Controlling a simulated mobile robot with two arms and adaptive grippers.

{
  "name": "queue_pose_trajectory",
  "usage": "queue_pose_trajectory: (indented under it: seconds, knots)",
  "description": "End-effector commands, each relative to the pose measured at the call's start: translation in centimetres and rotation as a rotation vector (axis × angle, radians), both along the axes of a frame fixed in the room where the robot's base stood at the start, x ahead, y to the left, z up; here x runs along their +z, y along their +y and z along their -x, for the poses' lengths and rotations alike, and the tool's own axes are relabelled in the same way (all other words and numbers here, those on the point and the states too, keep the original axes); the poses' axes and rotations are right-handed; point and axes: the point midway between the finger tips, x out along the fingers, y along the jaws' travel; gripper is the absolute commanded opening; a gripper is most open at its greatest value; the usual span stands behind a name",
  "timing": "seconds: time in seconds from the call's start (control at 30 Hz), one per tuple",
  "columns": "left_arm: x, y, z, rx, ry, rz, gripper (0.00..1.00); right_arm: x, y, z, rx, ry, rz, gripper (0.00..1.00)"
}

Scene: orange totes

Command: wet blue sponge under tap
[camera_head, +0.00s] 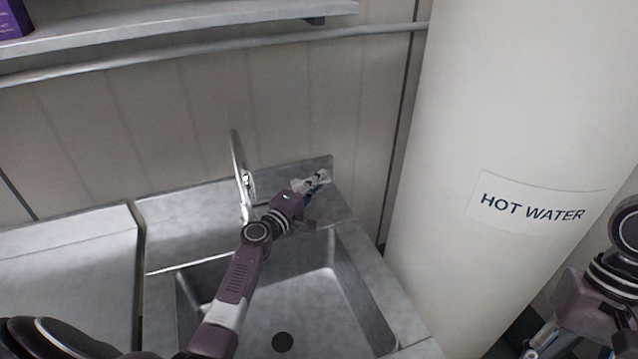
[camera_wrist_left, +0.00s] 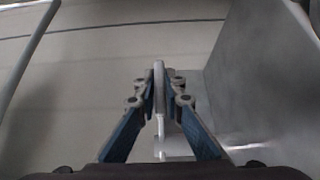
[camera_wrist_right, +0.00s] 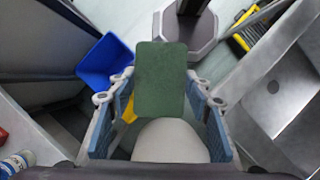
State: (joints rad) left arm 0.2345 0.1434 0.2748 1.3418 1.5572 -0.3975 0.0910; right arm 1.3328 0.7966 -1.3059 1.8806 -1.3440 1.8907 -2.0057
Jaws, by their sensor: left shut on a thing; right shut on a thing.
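The metal tap (camera_head: 240,170) rises at the back of the steel sink (camera_head: 345,285). My left gripper (camera_head: 318,181) is right of the tap, above the sink's back ledge. In the left wrist view its fingers (camera_wrist_left: 159,95) are shut on a thin, upright, light grey piece (camera_wrist_left: 159,75), perhaps a tap lever. My right gripper (camera_wrist_right: 163,90) is shut on a flat green rectangular pad (camera_wrist_right: 160,80), perhaps the sponge's scouring face; no blue side shows. In the head view the right gripper (camera_head: 545,340) is at the lower right, away from the sink, its tips partly cut off.
A shelf (camera_head: 170,25) and pipe (camera_head: 200,52) run along the back wall. A blue bin (camera_wrist_right: 105,68) shows in the right wrist view. The sink basin looks empty.

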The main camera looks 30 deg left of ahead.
Motion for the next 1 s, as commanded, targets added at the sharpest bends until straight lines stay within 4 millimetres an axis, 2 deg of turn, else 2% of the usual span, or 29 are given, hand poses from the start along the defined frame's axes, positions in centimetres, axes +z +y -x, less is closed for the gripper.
queue_pose_trajectory:
  seconds: [0.03,0.2,0.63,0.67,0.8,1.0]
  knots:
    - [-0.6,0.1,0.2,-0.033,-0.004,-0.008,0.0,-1.6,0.0,0.0,0.0,0.0,0.0,0.26]
    - [-0.4,-0.3,0.6,-0.116,-0.002,-0.003,0.0,-3.1,0.0,0.0,0.0,0.0,0.0,0.26]
    - [-0.1,-0.6,0.8,-0.144,0.002,0.001,0.0,-3.2,0.0,0.0,0.0,0.0,0.0,0.26]
    - [-0.1,-0.6,0.8,-0.144,0.002,0.001,0.12,-3.2,0.0,0.0,0.0,0.0,0.0,0.26]
    - [-0.1,-0.6,0.8,-0.144,0.001,0.001,0.27,-3.2,0.0,0.0,0.0,0.0,0.0,0.26]
    - [-0.1,-0.6,0.8,-0.144,0.001,0.001,0.27,-3.2,0.0,0.0,0.0,0.0,0.0,0.26]
